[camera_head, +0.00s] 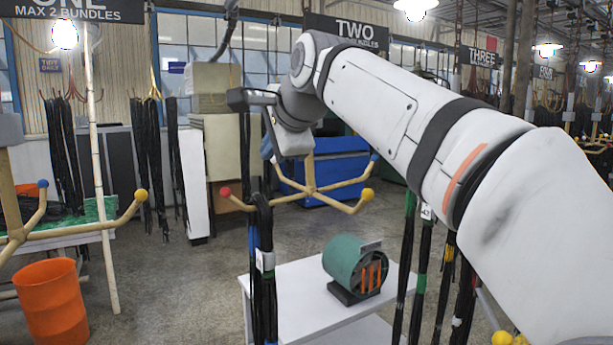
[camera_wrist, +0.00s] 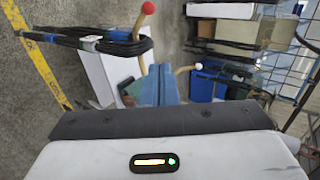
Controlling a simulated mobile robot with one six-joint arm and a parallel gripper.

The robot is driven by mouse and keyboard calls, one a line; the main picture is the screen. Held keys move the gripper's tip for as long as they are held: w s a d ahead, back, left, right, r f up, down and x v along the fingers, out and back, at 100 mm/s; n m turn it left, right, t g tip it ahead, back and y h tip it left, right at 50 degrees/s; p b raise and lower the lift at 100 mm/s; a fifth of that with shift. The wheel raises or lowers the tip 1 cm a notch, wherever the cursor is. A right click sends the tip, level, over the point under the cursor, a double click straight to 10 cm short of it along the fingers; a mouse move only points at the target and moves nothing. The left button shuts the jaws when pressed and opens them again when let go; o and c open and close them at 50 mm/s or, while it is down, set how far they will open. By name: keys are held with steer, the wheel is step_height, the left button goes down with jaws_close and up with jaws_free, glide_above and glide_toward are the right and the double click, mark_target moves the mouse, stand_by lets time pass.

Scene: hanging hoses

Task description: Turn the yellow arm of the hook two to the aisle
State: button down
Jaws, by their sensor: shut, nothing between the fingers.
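Hook two hangs under the TWO sign in the head view, with a tan hub (camera_head: 311,188) and arms ending in coloured balls. Its yellow arm (camera_head: 345,207) points right and toward the camera, ending in a yellow ball (camera_head: 368,194). The red-tipped arm (camera_head: 225,191) points left, and a blue-tipped arm (camera_head: 374,157) points back right. My gripper shows in the wrist view as two bluish fingers (camera_wrist: 160,72), shut and empty. In the head view my wrist is above the hub, left of the yellow ball; the fingertips are not clear there. The wrist view shows the red ball (camera_wrist: 148,8).
Dark hoses (camera_head: 264,225) with a white tag hang over the red-tipped arm. More hoses (camera_head: 408,260) hang at right. A white table (camera_head: 300,300) with a green reel (camera_head: 350,262) stands below. An orange bin (camera_head: 52,300) is at left. Open floor lies between.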

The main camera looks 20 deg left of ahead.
steer(key=s+d+b, duration=0.4)
steer(key=s+d, duration=0.3)
steer(key=d, duration=0.2)
steer(key=shift+s+b, duration=0.4)
steer(key=w+d+f+n+h+b, duration=0.1)
steer(key=d+f+n+h, duration=0.1)
steer(key=d+f, duration=0.7)
steer(key=w+d+f+n+h+b, duration=0.1)
steer(key=d+f+h, duration=0.2)
steer(key=d+f, duration=0.65)
steer(key=s+d+f+n+g+h, duration=0.1)
steer(key=s+d+f, duration=0.3)
steer(key=f, duration=0.5)
steer(key=s+d+f+n+g+h+b, duration=0.1)
steer(key=s+d+f, duration=0.3)
steer(key=f, duration=0.5)
steer(key=s+d+f+n+g+h, duration=0.1)
steer(key=s+d+f+n, duration=0.2)
steer(key=f, duration=0.7)
steer(key=shift+s+d+g+b, duration=0.3)
steer(key=shift+s+d, duration=0.5)
steer(key=shift+d, duration=0.45)
